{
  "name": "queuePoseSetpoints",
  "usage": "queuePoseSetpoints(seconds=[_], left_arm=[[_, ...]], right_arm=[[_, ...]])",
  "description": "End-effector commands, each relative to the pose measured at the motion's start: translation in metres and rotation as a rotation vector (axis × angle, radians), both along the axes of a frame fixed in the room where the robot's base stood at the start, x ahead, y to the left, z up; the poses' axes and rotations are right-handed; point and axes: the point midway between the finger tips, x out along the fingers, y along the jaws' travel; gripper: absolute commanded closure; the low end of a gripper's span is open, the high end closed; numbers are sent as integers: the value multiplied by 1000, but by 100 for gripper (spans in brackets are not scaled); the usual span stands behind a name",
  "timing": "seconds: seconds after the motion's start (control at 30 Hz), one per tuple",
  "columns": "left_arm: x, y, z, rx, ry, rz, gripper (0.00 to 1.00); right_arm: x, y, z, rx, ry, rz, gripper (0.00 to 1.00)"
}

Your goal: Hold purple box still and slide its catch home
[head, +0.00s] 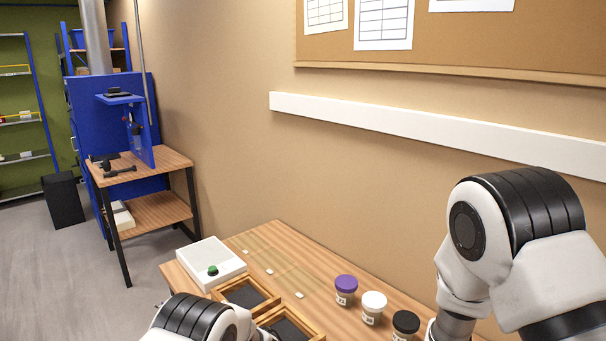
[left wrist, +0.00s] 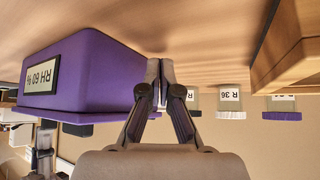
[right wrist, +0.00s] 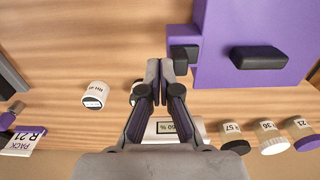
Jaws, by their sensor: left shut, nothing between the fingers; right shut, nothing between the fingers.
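The purple box (left wrist: 90,75), labelled "RH 60 %", fills the left of the left wrist view, which looks upside down. My left gripper (left wrist: 160,72) is shut and empty at the box's right end; I cannot tell whether it touches. In the right wrist view the box (right wrist: 225,30) lies at upper right with a long black handle (right wrist: 258,57) on it. A smaller purple piece with a black tab (right wrist: 184,54), seemingly the catch, sits at its left edge. My right gripper (right wrist: 167,68) is shut and empty just left of that tab; contact is unclear. The head view shows neither box nor grippers.
A white case with a green button (head: 213,270), wooden trays (head: 245,293) and lidded jars (head: 345,289) stand on the wooden bench. In the right wrist view, jars (right wrist: 272,139), a small display (right wrist: 165,128) and a purple-and-white pack (right wrist: 25,136) lie near the bottom.

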Motion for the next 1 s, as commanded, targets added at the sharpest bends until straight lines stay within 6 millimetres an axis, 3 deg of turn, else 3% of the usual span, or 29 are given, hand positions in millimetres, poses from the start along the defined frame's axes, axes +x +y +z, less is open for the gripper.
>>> queuePoseSetpoints(seconds=[1.0], left_arm=[[-9, -8, 0, 0, 0, 0, 100]], right_arm=[[0, 0, 0, 0, 0, 0, 100]])
